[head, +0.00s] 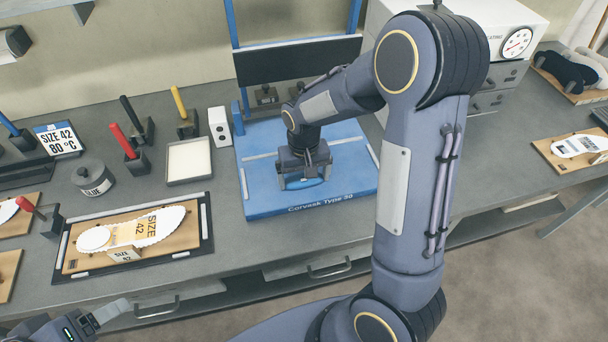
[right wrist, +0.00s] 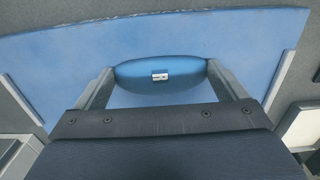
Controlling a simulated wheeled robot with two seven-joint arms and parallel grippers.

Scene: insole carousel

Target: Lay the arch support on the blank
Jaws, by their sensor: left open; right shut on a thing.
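The blank (head: 160,225), a white insole shape marked SIZE 42, lies on a wooden board (head: 75,262) on a dark mat at the left of the bench. A small SIZE 42 block (head: 124,254) stands at the board's front edge. My right gripper (head: 303,184) is over the blue press bed, shut on the blue arch support (right wrist: 160,76), a rounded pad with a small white label. Its fingers grip the pad's two ends. I cannot tell whether the pad touches the bed. My left gripper (head: 108,313) is open and empty at the bench's front edge, partly cut off.
The blue press bed (head: 262,205) has upright posts behind it. Left of it stand a white tray (head: 188,160), a glue pot (head: 93,178) and several coloured-handled tools. A white oven (head: 515,30) is at the back right. Bare bench separates the mat and press.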

